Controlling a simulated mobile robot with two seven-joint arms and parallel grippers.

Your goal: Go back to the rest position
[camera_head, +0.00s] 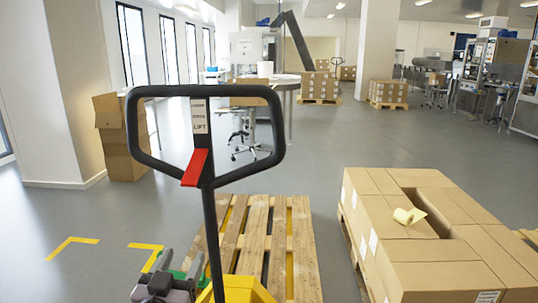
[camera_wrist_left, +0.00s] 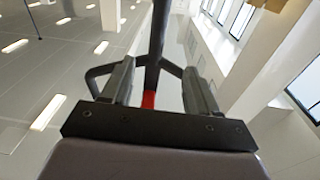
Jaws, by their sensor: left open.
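My left gripper (camera_head: 178,266) is low in the head view, left of the black handle shaft of a yellow pallet jack (camera_head: 240,291). In the left wrist view its two fingers (camera_wrist_left: 157,68) stand apart, with nothing held between them. The pallet jack's black loop handle (camera_head: 133,118) with its red lever (camera_head: 195,168) rises in front of me. The handle (camera_wrist_left: 155,40) also shows beyond the fingers in the left wrist view, and I cannot tell the exact gap. My right gripper is not in view.
A wooden pallet (camera_head: 254,232) lies behind the handle. A stack of cardboard boxes (camera_head: 440,265) with a tape roll (camera_head: 408,216) on top stands at the right. More boxes (camera_head: 124,160) stand by the left pillar (camera_head: 60,90). Grey floor (camera_head: 90,215) is open at the left.

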